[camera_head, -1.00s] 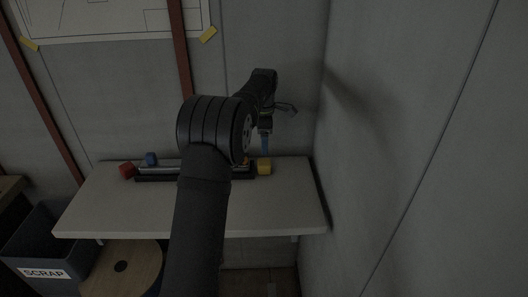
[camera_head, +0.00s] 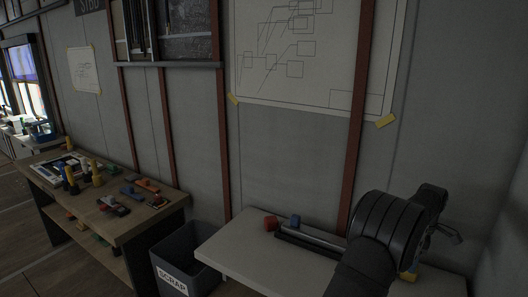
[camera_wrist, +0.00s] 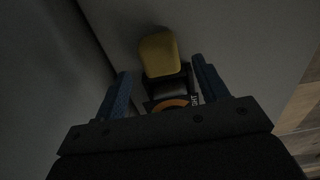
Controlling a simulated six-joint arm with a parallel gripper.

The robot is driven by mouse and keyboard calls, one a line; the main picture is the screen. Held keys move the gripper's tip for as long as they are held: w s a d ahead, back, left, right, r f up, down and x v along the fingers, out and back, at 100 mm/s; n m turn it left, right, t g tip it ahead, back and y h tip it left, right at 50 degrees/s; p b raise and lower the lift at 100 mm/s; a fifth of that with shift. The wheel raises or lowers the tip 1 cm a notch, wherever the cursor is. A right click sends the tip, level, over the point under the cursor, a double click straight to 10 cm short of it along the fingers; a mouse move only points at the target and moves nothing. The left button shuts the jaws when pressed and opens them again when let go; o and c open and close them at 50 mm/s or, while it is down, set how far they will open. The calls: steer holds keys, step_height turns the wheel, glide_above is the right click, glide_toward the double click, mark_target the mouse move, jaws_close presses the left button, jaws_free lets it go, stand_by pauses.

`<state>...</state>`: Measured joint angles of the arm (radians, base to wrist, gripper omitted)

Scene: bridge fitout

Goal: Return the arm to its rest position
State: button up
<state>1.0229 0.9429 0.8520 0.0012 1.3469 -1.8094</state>
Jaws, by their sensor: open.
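My arm shows at the lower right of the head view, reaching over a white table (camera_head: 240,240). My gripper's fingers are hidden there behind the arm. In the wrist view, my gripper (camera_wrist: 161,66) has its two blue fingers apart with nothing held between them. A yellow block (camera_wrist: 158,55) lies beyond the fingertips, with a dark piece bearing an orange ring (camera_wrist: 172,103) nearer, seen between the fingers. I cannot tell how far below the fingers these are. The yellow block is partly visible in the head view (camera_head: 408,273).
A red block (camera_head: 270,224), a blue block (camera_head: 294,221) and a dark rail (camera_head: 308,246) lie along the table's back. A SCRAP bin (camera_head: 175,265) stands left of it, then a wooden bench (camera_head: 150,215) with several parts. Walls close in behind and right.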

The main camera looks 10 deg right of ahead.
steer(key=shift+f, duration=0.55)
steer(key=shift+f, duration=0.15)
stand_by(0.4)
